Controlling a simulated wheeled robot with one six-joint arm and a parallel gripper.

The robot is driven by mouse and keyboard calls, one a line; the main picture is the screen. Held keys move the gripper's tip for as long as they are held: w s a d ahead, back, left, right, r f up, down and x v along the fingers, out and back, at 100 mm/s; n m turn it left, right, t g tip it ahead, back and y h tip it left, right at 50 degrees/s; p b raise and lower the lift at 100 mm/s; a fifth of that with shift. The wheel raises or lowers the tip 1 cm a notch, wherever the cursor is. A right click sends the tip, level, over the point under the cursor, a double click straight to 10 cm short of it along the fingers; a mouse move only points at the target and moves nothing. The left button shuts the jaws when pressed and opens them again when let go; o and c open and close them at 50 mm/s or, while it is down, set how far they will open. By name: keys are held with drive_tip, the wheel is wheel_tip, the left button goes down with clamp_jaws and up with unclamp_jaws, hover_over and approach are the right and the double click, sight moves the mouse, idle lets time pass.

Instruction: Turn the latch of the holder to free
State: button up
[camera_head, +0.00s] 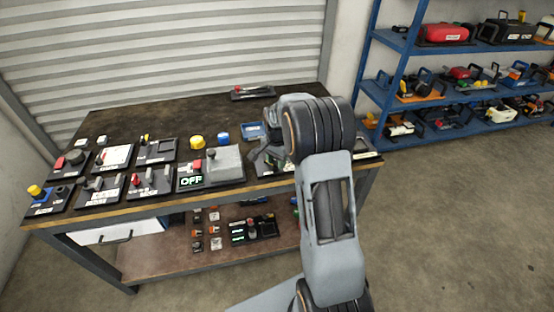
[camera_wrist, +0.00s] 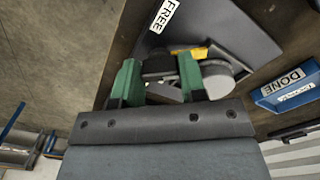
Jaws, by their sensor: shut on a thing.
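The holder is a dark grey plate (camera_wrist: 215,25) with a white FREE label (camera_wrist: 166,15) in the wrist view. On it are a grey round part (camera_wrist: 218,76), a yellow piece (camera_wrist: 194,52) and a black latch (camera_wrist: 158,66). My gripper (camera_wrist: 158,82) has green fingers on both sides of the black latch and is shut on it. The fingers hide part of the latch, so its exact angle is hard to tell. In the head view, my gripper (camera_head: 261,152) is low over the bench's right part, and my arm hides much of the holder.
A blue tray labelled DONE (camera_wrist: 285,88) lies beside the holder; a blue tray (camera_head: 252,131) also shows in the head view. A panel reading OFF (camera_head: 191,181) and several switch panels fill the bench (camera_head: 150,113) to the left. Blue shelves (camera_head: 395,40) stand at right.

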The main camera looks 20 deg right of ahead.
sight(276, 160)
drive_tip(key=n, duration=0.5)
drive_tip(key=shift+n, duration=0.3)
drive_tip(key=shift+n+p, duration=0.35)
drive_tip(key=shift+n, duration=1.75)
drive_tip(key=o, duration=0.9)
wheel_tip(276, 160, up, 14)
drive_tip(key=shift+f+p, duration=0.1)
drive_tip(key=shift+p, duration=0.25)
